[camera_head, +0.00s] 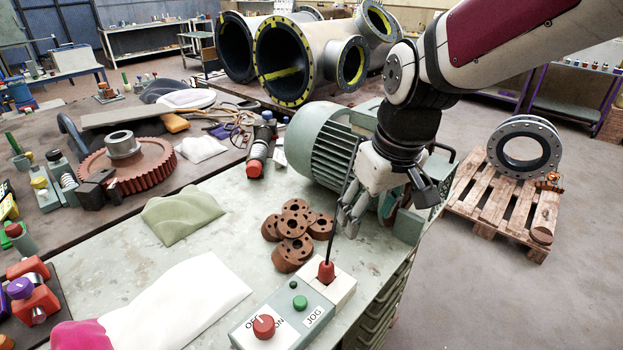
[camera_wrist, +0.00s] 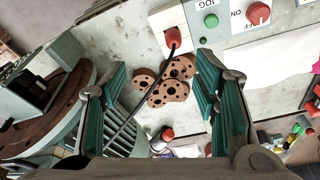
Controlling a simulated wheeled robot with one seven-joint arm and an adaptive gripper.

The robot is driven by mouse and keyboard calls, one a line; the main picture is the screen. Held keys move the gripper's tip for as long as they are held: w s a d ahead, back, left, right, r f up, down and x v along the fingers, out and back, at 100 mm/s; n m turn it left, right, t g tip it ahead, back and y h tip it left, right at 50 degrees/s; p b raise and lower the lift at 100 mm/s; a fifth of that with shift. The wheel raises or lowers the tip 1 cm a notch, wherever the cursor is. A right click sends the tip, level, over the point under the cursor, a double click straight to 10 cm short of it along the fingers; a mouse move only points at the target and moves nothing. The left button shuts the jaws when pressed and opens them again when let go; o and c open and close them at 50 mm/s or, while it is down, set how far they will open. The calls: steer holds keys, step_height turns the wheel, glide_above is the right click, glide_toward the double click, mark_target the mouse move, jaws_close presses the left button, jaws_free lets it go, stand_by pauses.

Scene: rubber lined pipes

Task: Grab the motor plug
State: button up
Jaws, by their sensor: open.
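The motor plug (camera_head: 326,270) is a small red plug with a black cable. It sits upright in a white socket box (camera_head: 342,288) at the bench's front edge. My gripper (camera_head: 366,212) is open and empty, above and behind the plug, beside the green motor (camera_head: 320,145). In the wrist view, the plug (camera_wrist: 173,38) is at the top, beyond the fingertips of my open gripper (camera_wrist: 160,75). The cable (camera_wrist: 128,125) runs between the fingers towards the motor.
A control box (camera_head: 283,314) with red and green buttons adjoins the socket box. Several brown drilled discs (camera_head: 293,238) lie behind the plug. A green cloth (camera_head: 182,214) and a white sheet (camera_head: 170,305) lie to the left. A pallet (camera_head: 500,205) stands on the floor at right.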

steer(key=n+g, duration=0.1)
steer(key=n, duration=0.1)
glide_toward(327, 265)
steer(key=f, duration=0.2)
steer(key=w+f, duration=0.1)
steer(key=f+p, duration=0.1)
steer(key=f, duration=0.1)
steer(key=shift+w+a+f, duration=0.15)
steer(key=shift+a+f, duration=0.15)
steer(key=shift+f, duration=0.05)
steer(key=shift+a+f, duration=0.15)
steer(key=shift+f, duration=2.4)
steer(key=shift+w, duration=0.1)
steer(key=shift+c, duration=0.5)
steer(key=c, duration=1.2)
